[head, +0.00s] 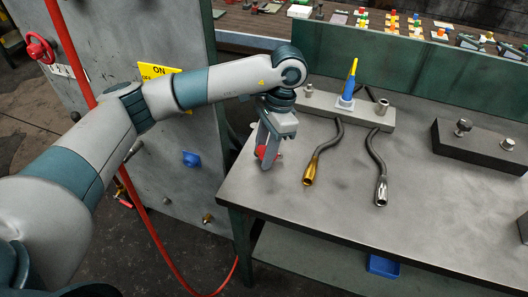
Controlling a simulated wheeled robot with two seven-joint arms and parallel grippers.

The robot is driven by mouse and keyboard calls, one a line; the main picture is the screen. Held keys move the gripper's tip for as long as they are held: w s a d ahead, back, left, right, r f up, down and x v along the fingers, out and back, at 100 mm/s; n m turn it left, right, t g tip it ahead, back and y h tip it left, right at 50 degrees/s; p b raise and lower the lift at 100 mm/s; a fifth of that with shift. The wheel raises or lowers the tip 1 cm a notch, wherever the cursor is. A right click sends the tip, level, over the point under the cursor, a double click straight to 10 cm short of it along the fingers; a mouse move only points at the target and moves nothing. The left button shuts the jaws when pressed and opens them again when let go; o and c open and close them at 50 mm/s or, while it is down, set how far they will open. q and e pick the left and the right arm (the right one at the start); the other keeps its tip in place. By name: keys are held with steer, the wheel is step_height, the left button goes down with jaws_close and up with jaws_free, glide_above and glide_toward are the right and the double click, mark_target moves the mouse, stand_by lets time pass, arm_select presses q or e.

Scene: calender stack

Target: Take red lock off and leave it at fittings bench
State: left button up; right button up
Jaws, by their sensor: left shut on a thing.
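My left gripper (269,160) points down over the left end of the grey fittings bench (300,215). It is shut on the red lock (261,152), a small red piece that shows at the sides of the fingers. The fingers hide most of the lock. I cannot tell whether the lock touches the bench top. My right gripper is not in view.
A brass-ended hose (310,172) and a steel-ended hose (381,190) lie right of the gripper. Behind them is a grey block with a blue and yellow fitting (348,88). A black block (480,146) stands at right. A grey panel with an ON sign (155,70) stands left. The front bench top is clear.

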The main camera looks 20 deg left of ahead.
arm_select(q)
steer(key=shift+f, duration=0.2)
stand_by(0.4)
steer(key=o, duration=1.6)
steer(key=shift+c, duration=0.2)
steer(key=shift+r, duration=0.15)
steer(key=shift+v, duration=2.25)
steer(key=shift+p+v, duration=0.3)
steer(key=shift+v, duration=0.8)
steer(key=shift+d, duration=0.1)
steer(key=shift+r, duration=0.1)
